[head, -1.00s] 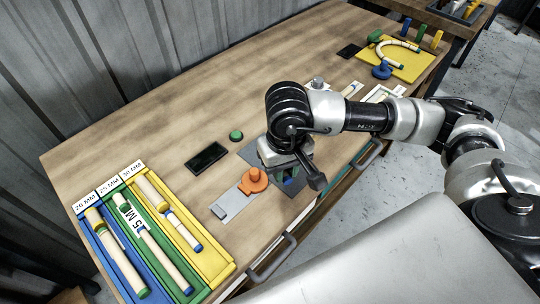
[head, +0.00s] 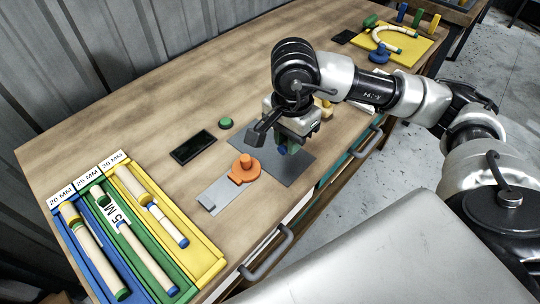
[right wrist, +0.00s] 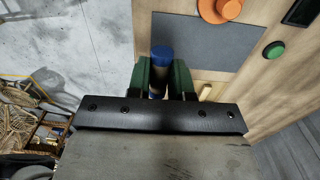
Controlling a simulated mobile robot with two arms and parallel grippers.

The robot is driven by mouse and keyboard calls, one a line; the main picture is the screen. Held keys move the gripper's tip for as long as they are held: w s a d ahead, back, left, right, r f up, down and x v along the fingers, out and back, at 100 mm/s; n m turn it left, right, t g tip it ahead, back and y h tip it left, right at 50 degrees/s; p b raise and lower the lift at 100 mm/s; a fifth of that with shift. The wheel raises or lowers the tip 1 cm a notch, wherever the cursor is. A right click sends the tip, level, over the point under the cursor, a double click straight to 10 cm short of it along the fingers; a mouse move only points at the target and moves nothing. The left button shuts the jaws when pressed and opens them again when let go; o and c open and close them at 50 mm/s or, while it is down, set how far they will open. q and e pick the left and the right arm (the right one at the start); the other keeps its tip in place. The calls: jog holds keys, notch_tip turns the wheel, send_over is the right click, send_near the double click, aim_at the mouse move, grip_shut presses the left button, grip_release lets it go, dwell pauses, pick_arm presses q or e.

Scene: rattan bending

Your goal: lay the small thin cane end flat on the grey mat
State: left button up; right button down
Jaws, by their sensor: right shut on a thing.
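In the head view only a bit of blue (head: 282,150) shows at the fingers; the rest of the piece is hidden. In the right wrist view the blue end overlaps the left part of the mat (right wrist: 205,46); I cannot tell whether it touches. My left gripper is not in view.
An orange clamp (head: 243,172) on a light grey plate stands left of the mat. A green button (head: 225,123) and a black tablet (head: 194,147) lie behind. Blue, green and yellow trays (head: 208,262) hold canes at left. A yellow board (head: 401,48) with a bent cane is far right.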

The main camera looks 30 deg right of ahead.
jog(key=d+f+m+b, duration=0.2)
jog(key=d+m+b, duration=0.35)
jog(key=m, duration=0.75)
jog(key=m+b, duration=0.3)
jog(key=m, duration=0.2)
send_over(269, 148)
notch_tip(269, 148, down, 6)
jog(key=shift+a+f, duration=0.1)
jog(key=shift+f, duration=0.15)
notch_tip(269, 148, down, 4)
jog(key=shift+r+p, duration=0.1)
jog(key=shift+p, duration=0.2)
jog(key=shift+f, duration=0.25)
jog(key=c, duration=1)
grip_release()
